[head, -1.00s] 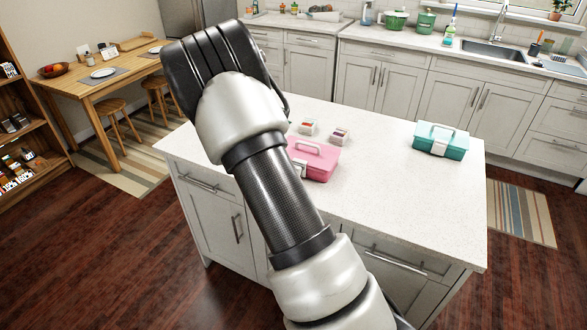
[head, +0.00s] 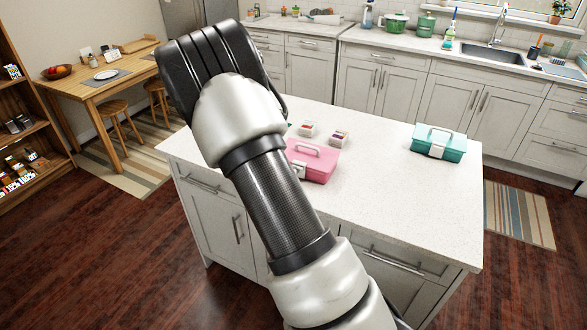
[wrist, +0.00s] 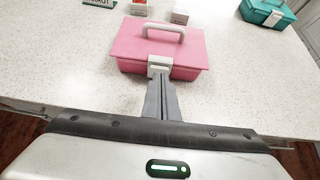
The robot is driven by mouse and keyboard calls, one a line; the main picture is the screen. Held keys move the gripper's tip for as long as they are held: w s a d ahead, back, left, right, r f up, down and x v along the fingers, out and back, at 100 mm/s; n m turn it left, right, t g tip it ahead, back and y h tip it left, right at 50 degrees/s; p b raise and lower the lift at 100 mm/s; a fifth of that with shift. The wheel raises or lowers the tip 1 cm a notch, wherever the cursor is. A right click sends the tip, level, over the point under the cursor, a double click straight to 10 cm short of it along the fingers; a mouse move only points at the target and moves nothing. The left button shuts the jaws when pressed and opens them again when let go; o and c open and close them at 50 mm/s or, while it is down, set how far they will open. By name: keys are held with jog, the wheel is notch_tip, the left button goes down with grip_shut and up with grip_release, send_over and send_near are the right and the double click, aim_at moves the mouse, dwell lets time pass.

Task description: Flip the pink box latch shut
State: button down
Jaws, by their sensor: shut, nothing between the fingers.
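The pink box (head: 314,161) stands on the white island with its lid down and a pale handle on top. It also shows in the wrist view (wrist: 190,50). Its pale latch (wrist: 160,64) is at the middle of the front face; my arm partly covers the box in the head view. My gripper (wrist: 162,80) is shut and empty, with its fingertips right in front of and just below the latch. I cannot tell whether they touch it, nor whether the latch is fully closed.
A teal box (head: 439,142) with a white latch stands to the right on the island (head: 400,190).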

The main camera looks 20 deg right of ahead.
jog(key=v, duration=1.1)
jog(key=shift+d+r, duration=0.2)
jog(key=shift+r, duration=0.3)
jog(key=s+d+r+m+g+y, duration=0.1)
jog(key=s+r+m+g+y, duration=0.15)
jog(key=s+r+m, duration=1.1)
jog(key=s+a+r+m+y, duration=0.2)
jog(key=s+a+m+y, duration=0.1)
jog(key=s+a+m, duration=0.2)
jog(key=s+a+r+m+t+y, duration=0.1)
jog(key=s+a+r+m+y, duration=0.1)
jog(key=s+a+m, duration=0.4)
jog(key=s+m+y, duration=0.1)
jog(key=s, duration=0.2)
jog(key=shift+s+r, duration=0.15)
